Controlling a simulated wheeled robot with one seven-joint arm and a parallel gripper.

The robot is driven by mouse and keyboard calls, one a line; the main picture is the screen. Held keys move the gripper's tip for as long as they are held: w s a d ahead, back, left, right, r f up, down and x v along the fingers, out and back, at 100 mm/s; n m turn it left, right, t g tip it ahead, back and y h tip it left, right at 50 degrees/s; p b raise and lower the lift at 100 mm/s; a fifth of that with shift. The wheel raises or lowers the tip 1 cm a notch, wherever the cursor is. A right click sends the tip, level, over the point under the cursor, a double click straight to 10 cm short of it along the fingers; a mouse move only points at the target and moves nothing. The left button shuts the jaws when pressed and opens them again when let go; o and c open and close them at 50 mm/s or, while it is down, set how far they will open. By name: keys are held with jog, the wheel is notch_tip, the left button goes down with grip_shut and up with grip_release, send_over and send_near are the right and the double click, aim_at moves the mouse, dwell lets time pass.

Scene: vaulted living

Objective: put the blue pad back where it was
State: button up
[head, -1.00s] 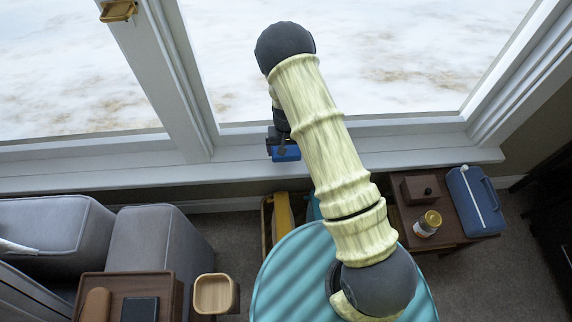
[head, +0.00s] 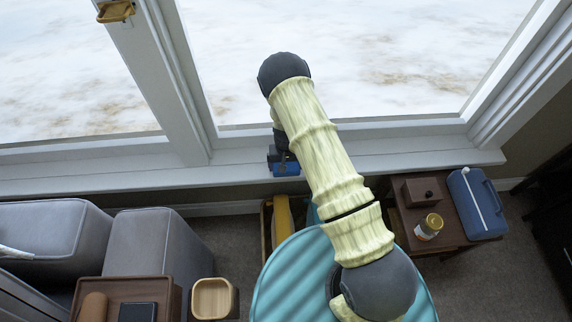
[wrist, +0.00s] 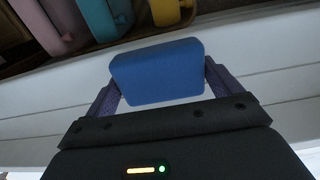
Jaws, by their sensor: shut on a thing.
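The blue pad (wrist: 157,73) is a small blue block with rounded edges. In the wrist view it sits between the two fingers of my gripper (wrist: 158,82), which is shut on it. In the head view the pad (head: 287,169) shows below my gripper (head: 283,158), in front of the white window sill. Whether the pad touches the sill cannot be told. My arm covers part of the area to the right of the gripper.
A bin with yellow (wrist: 172,10), teal and pink items lies below the sill; the yellow item also shows in the head view (head: 284,218). A side table at right holds a blue case (head: 475,203), a brown box (head: 421,191) and a jar (head: 429,227). Grey seating (head: 150,245) stands at left.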

jog(key=o, duration=0.6)
jog(key=shift+r, duration=0.15)
notch_tip(320, 180, up, 12)
jog(key=shift+f+p, duration=0.15)
jog(key=shift+p, duration=0.55)
notch_tip(320, 180, up, 8)
send_over(293, 168)
jog(key=s+d+r+t, duration=0.1)
jog(key=s+d+r, duration=0.1)
jog(key=s+r, duration=0.3)
jog(key=s+d+r, duration=0.3)
jog(key=s+r, duration=0.3)
jog(key=s+d+r+t, duration=0.1)
jog(key=s+d+r, duration=0.2)
jog(key=s+r, duration=0.2)
jog(key=shift+s+d+r+t, duration=0.1)
jog(key=shift+s+r+t, duration=0.1)
jog(key=shift+r, duration=0.25)
jog(key=shift+s+d+r+t, duration=0.1)
jog(key=shift+s+r, duration=0.05)
jog(key=shift+r, duration=0.25)
